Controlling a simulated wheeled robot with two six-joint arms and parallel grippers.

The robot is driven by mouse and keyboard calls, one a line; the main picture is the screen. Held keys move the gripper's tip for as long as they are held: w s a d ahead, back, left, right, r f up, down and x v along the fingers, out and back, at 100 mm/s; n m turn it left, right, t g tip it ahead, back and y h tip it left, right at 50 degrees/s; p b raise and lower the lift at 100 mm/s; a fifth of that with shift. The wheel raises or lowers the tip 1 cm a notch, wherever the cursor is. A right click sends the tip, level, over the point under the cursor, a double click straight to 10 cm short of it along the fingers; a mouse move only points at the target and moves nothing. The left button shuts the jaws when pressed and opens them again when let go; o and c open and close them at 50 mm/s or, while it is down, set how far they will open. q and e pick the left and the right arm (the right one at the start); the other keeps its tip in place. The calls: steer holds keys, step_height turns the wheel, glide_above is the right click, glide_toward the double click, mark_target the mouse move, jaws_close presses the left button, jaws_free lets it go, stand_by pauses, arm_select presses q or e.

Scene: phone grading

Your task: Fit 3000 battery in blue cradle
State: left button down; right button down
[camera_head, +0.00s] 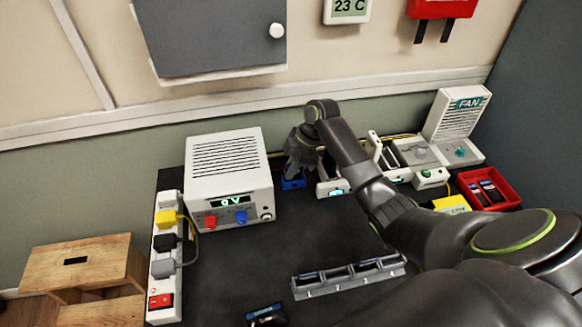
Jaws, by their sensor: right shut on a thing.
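The blue cradle (293,183) stands at the back of the dark bench, just right of the white power supply. My right gripper (293,170) points down directly over the blue cradle, with its fingers shut. The battery between the fingers is mostly hidden by the gripper, and no 3000 marking is readable. I cannot tell whether the battery touches the cradle or is seated in it. My left gripper is out of view.
The power supply (229,178) stands close left of the cradle. White cradle-like devices (333,187) stand close right. A grey slotted rack (347,278) and a dark labelled item (266,315) lie nearer. A red tray (489,188) is far right. The bench's middle (260,255) is clear.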

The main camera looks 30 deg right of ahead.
steer(key=shift+f, duration=0.15)
stand_by(0.5)
steer(key=c, duration=1.5)
jaws_free()
